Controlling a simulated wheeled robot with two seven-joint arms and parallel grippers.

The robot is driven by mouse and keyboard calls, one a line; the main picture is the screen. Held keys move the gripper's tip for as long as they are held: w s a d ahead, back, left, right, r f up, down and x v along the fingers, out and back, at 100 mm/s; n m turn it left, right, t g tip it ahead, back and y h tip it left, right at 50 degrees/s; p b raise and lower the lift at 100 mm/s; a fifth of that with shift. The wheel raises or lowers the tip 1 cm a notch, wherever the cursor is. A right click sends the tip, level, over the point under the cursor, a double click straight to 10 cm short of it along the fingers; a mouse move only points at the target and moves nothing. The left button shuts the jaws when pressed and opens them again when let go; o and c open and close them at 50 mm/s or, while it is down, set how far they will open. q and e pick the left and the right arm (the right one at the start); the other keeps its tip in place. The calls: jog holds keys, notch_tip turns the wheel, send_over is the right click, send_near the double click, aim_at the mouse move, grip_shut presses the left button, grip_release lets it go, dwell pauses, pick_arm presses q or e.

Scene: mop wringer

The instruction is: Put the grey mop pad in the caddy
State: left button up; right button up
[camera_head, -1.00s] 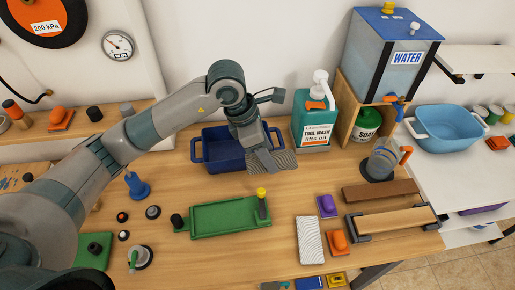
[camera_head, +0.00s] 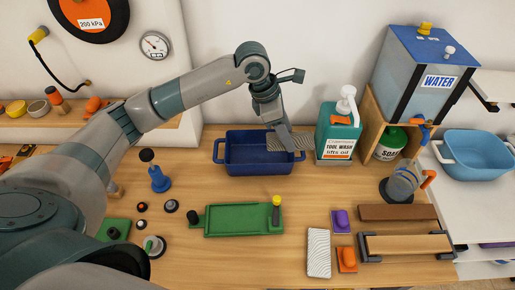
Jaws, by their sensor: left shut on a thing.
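The grey mop pad (camera_head: 298,142), a flat ribbed piece, is held by my left gripper (camera_head: 281,142), which is shut on it. The pad is over the right end of the dark blue bin with side handles (camera_head: 256,167), which looks like the caddy. The pad's right end reaches past the bin's right rim. I cannot tell how high the pad is above the rim. The bin's floor shows and looks empty on the left. My right gripper is not in view.
A green tool wash bottle (camera_head: 338,135) stands close to the bin's right. A green tray (camera_head: 240,220) lies in front of it. A white ribbed pad (camera_head: 318,252) lies at the front right. A light blue tub (camera_head: 476,158) stands on the side table.

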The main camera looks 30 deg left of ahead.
pick_arm(q)
jog(key=w+a+f+b, duration=0.1)
jog(key=a+f+b, duration=0.1)
jog(key=a+f, duration=0.4)
jog(key=a, duration=0.4)
jog(key=shift+w+a+f+b, duration=0.2)
jog(key=shift+w+a+b, duration=0.1)
jog(key=shift+w, duration=0.1)
jog(key=shift+f, duration=0.1)
notch_tip(320, 180, down, 4)
jog(key=shift+r+b, duration=0.25)
jog(key=shift+b, duration=0.35)
jog(key=shift+f, duration=0.15)
jog(key=shift+f, duration=0.1)
jog(key=shift+f+b, duration=0.3)
jog(key=shift+b, duration=0.15)
jog(key=shift+f+b, duration=0.2)
jog(key=shift+b, duration=0.1)
